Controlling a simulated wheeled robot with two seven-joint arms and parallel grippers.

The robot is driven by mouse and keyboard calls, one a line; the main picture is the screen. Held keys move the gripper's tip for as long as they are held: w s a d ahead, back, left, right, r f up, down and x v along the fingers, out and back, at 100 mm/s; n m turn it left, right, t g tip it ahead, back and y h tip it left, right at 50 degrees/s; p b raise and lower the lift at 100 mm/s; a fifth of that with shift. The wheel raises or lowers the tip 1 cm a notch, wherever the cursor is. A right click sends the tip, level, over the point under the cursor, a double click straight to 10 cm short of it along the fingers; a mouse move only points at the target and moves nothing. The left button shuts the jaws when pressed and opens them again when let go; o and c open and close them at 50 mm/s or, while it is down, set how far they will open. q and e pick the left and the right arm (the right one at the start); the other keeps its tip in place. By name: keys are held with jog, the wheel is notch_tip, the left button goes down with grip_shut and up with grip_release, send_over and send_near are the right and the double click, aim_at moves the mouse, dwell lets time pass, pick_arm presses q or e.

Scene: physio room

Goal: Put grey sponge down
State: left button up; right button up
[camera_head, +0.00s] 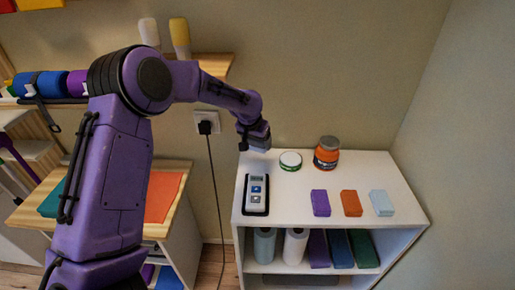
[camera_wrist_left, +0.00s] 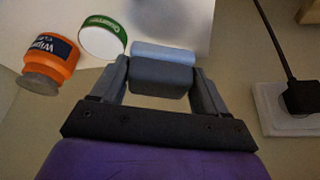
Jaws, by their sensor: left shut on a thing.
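My left gripper (camera_head: 254,135) is above the back left part of the white shelf unit's top (camera_head: 290,205). In the left wrist view, its two fingers (camera_wrist_left: 163,85) are closed on the sides of the grey sponge (camera_wrist_left: 160,76), which has a paler strip along its far side. In the head view the grey sponge (camera_head: 259,144) shows only in part below the fingers, and it seems held above the top. My right gripper is in neither view.
A handheld device in a dark tray (camera_head: 255,194) lies below the gripper. A white-green tin (camera_head: 290,161) and an orange jar (camera_head: 326,153) stand at the back. Purple (camera_head: 320,203), orange (camera_head: 351,203) and pale blue (camera_head: 381,203) sponges lie to the right. The top's middle is clear.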

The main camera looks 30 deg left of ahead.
pick_arm(q)
jog(key=w+a+f, duration=0.1)
jog(key=f, duration=0.1)
jog(key=w+a+f+p, duration=0.1)
jog(key=w+f, duration=0.1)
jog(key=w+a+f, duration=0.1)
jog(key=w+f, duration=0.1)
jog(key=shift+w+a+f+p, duration=0.2)
jog(key=shift+a+f+p, duration=0.1)
jog(key=shift+a, duration=0.05)
notch_tip(320, 180, down, 3)
jog(key=shift+d+r, duration=0.1)
jog(key=shift+r, duration=0.1)
jog(key=shift+f, duration=0.3)
jog(key=o, duration=0.9)
jog(key=shift+f, duration=0.1)
